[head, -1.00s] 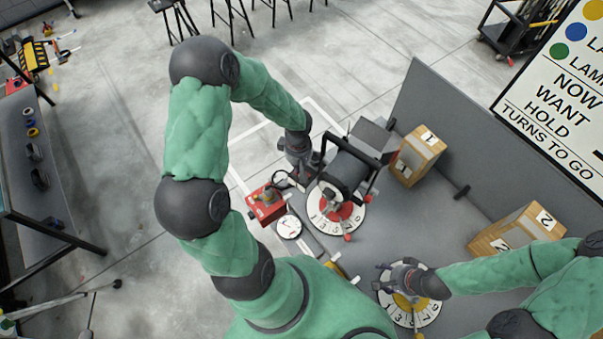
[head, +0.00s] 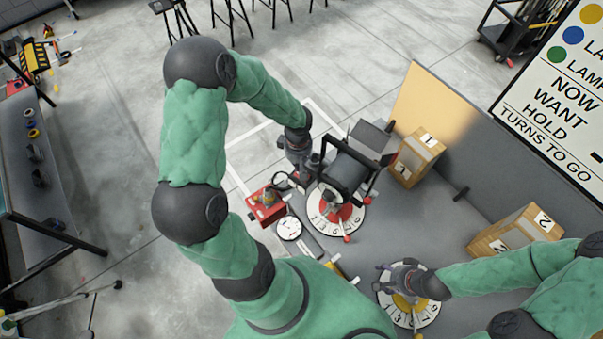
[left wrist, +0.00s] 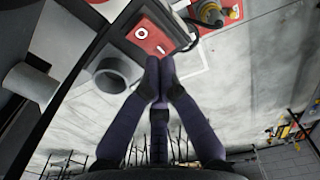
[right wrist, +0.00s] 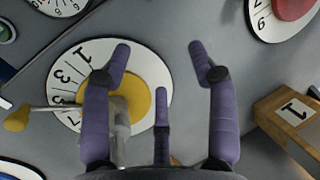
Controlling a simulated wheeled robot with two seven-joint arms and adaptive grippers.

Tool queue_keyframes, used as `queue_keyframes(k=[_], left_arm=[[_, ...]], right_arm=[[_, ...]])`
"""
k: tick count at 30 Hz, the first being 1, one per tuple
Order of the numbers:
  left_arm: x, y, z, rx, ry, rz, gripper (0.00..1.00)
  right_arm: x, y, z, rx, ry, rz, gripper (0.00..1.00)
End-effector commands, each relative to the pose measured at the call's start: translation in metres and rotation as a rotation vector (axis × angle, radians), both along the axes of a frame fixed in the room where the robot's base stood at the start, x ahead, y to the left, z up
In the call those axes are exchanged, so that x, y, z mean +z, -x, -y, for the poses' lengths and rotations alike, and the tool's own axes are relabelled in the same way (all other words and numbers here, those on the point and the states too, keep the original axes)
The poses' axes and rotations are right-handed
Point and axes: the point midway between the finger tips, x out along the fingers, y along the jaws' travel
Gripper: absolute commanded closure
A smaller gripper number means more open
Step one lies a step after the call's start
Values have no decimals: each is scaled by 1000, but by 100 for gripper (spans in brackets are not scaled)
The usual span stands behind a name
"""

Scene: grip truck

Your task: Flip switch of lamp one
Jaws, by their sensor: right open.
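Lamp one (head: 352,172) is a black and grey lamp with a frame handle, standing left of the box marked 1. Its red rocker switch (left wrist: 143,37), marked O and I, shows in the left wrist view. My left gripper (left wrist: 160,68) is shut with its fingertips together at the I end of the switch; whether they touch it I cannot tell.
A red-centred dial (head: 324,218) lies by the lamp. A red box (head: 265,207) and a round gauge (head: 289,228) are to its left. Wooden boxes 1 (head: 417,160) and 2 (head: 515,228) stand before a grey panel (head: 490,150). A sign board (head: 560,100) is at right.

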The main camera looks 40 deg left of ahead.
Motion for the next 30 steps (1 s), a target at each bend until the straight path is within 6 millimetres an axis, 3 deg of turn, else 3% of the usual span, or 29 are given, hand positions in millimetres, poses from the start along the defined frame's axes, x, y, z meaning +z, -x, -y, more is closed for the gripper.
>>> queue_keyframes(k=[18, 30], left_arm=[[43, -1, 0, 0, 0, 2, 100], [43, 0, 0, -1, 0, 1, 100]], right_arm=[[21, 0, 0, 0, 0, 0, 40], [21, 0, 0, 0, 0, 0, 40]])
